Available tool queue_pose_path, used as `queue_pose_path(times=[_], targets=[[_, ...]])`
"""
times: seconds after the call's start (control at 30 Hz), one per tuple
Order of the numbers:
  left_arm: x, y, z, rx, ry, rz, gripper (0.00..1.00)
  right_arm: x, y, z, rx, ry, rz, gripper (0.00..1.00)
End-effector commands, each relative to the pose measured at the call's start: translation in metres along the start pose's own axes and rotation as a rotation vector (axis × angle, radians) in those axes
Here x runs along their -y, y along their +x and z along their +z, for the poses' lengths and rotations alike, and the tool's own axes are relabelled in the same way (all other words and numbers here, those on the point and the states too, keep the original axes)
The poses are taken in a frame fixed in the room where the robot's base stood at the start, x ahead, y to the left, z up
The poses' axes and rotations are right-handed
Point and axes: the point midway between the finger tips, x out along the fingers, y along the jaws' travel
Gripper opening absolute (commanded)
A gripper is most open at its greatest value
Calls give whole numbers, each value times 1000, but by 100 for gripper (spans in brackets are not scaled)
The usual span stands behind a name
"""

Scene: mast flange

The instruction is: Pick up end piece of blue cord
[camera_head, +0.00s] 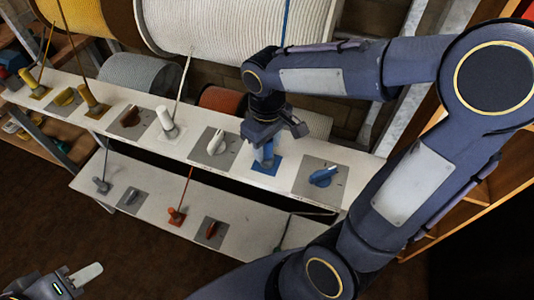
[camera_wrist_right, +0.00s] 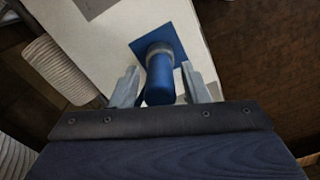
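The blue cord's end piece (camera_head: 265,152) stands upright on a blue square plate on the upper white shelf. In the right wrist view the end piece (camera_wrist_right: 159,80) is a blue cylinder with a grey collar at the blue plate (camera_wrist_right: 178,42). My right gripper (camera_head: 272,135) is over it from above. In the wrist view its two fingers (camera_wrist_right: 160,82) stand on either side of the cylinder, with a narrow gap on each side. The blue cord (camera_head: 286,22) runs up behind the arm. My left gripper (camera_head: 82,276) shows only partly at the bottom left, away from the shelf.
A grey plate with a blue-and-white knob (camera_head: 323,177) is right of the end piece, and one with a white knob (camera_head: 217,142) is left. A white end piece (camera_head: 167,124) stands further left. A lower shelf (camera_head: 150,212) holds red and grey pieces. Large cord spools (camera_head: 215,25) are behind.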

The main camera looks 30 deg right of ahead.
Motion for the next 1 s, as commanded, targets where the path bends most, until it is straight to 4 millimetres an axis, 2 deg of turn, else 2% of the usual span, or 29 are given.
queue_pose_path(times=[0.03,0.3,0.67,0.77,0.9,1.0], targets=[[0,0,0,0,0,0,36,0,0,0,0,0,0,34],[0,0,0,0,0,0,36,0,0,0,-1,0,0,0],[0,0,0,0,0,0,36,0,-5,-1,-3,0,1,0],[0,-1,0,0,0,0,36,0,-13,-1,-5,1,1,0],[-1,-2,-1,0,0,0,36,0,-34,-1,-7,1,2,0],[0,0,0,0,0,0,36,17,-52,0,-8,-6,1,0]])
